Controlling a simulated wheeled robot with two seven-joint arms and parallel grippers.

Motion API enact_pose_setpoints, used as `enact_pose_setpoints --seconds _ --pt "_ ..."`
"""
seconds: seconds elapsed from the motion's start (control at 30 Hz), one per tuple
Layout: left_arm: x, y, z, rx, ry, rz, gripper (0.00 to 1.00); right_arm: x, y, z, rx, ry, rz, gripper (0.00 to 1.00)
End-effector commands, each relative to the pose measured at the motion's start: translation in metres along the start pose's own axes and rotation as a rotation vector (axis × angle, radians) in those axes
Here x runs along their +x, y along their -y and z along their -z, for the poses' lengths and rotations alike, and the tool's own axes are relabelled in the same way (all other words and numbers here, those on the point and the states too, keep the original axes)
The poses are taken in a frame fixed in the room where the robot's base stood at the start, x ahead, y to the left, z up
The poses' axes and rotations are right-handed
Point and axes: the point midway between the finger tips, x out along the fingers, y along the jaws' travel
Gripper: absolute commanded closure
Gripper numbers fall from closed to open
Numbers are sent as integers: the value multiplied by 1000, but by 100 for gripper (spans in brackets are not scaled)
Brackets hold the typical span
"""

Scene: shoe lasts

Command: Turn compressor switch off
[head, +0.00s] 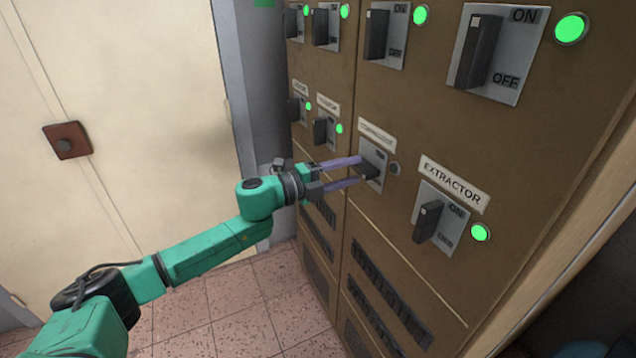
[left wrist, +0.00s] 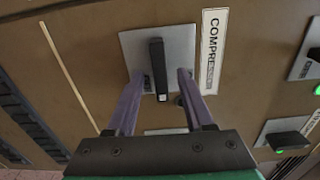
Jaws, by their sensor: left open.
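The compressor switch is a dark lever on a light plate (head: 378,158) on the brown cabinet, under a label that reads COMPRESSOR in the left wrist view (left wrist: 212,50). Its round lamp (head: 394,168) is grey and unlit. My left gripper (head: 357,170) is open at the switch, with its two purple fingers reaching toward the panel. In the left wrist view the black lever (left wrist: 157,66) stands between the spread fingers, with a gap visible on each side. The fingers partly cover the switch in the head view. My right gripper is not in view.
The extractor switch (head: 428,220) is at the lower right, with a green lit lamp (head: 480,232). Several other switches with green lamps fill the cabinet (head: 520,150) above and to the left. Vent slots lie below. A pale door (head: 130,100) stands at the left.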

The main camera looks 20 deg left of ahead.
Motion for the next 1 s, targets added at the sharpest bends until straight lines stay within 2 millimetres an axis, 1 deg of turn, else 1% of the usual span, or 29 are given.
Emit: enact_pose_setpoints --seconds 0.03,0.1,0.2,0.27,0.4,0.47,0.53,0.7,0.83,1.0 --pt "-13 -9 -1 -1 3 -5 48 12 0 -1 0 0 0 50" --pt "-31 -11 1 1 0 -7 48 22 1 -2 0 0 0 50" --pt "-52 -11 0 -1 2 -7 48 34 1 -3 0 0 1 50" --pt "-62 -10 2 0 -2 -8 48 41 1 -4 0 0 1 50" --pt "-80 -9 -1 -3 2 -6 48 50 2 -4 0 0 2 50" --pt "-86 -8 1 -1 -3 -7 48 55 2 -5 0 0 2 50" --pt "-93 -5 1 -5 -2 -3 48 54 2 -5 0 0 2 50" --pt "-108 -4 1 -5 -2 -2 48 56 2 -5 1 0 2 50" --pt "-114 -2 1 -2 -2 -2 48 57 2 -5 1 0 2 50" --pt "-116 -1 1 0 -2 0 48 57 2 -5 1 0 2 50"
